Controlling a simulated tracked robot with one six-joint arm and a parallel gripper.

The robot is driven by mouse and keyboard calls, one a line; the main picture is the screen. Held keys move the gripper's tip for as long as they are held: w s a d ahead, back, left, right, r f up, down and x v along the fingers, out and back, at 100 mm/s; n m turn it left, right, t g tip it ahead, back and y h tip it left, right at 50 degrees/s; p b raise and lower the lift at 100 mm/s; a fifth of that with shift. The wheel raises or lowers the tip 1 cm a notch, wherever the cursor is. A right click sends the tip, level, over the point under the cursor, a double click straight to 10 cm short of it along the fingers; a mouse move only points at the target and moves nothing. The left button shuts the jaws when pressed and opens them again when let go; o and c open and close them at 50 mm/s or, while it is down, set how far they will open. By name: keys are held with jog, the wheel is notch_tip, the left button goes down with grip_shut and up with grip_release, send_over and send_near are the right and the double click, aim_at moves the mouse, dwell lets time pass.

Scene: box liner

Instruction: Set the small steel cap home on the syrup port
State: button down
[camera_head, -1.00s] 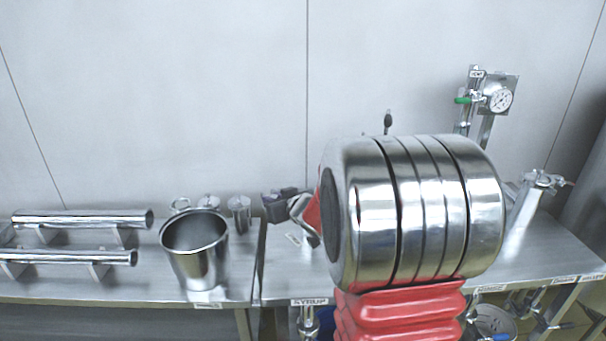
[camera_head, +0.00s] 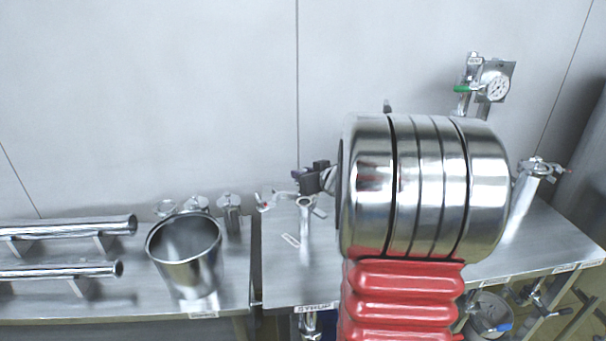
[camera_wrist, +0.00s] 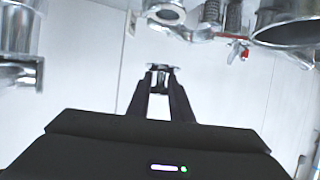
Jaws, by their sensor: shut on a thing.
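My gripper (camera_wrist: 159,80) is shut on the small steel cap (camera_wrist: 160,68), which shows between the dark fingertips in the wrist view. In the head view my dark gripper (camera_head: 316,178) shows at the left of my large steel arm housing; the cap cannot be made out there. An upright steel pipe with a clamp (camera_head: 306,220) stands just below the gripper in the picture, behind the SYRUP label (camera_head: 318,307); it looks like the syrup port. The cap appears apart from any port. My arm hides part of the table.
A steel pot (camera_head: 185,255) and small steel parts (camera_head: 229,212) stand on the left table, beside pipes on rests (camera_head: 65,228). A red-tipped fitting (camera_head: 265,203) is left of the clamped pipe. Another upright port (camera_head: 533,185) and a gauge (camera_head: 496,88) are at right.

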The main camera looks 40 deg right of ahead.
aim_at(304, 202)
jog(key=shift+f, duration=0.1)
jog(key=shift+f, duration=3.05)
jog(key=c, duration=1.5)
grip_release()
jog(key=shift+f, duration=0.1)
jog(key=shift+s, duration=0.1)
jog(key=v, duration=1.3)
jog(key=shift+s+a, duration=0.1)
jog(key=shift+s, duration=0.2)
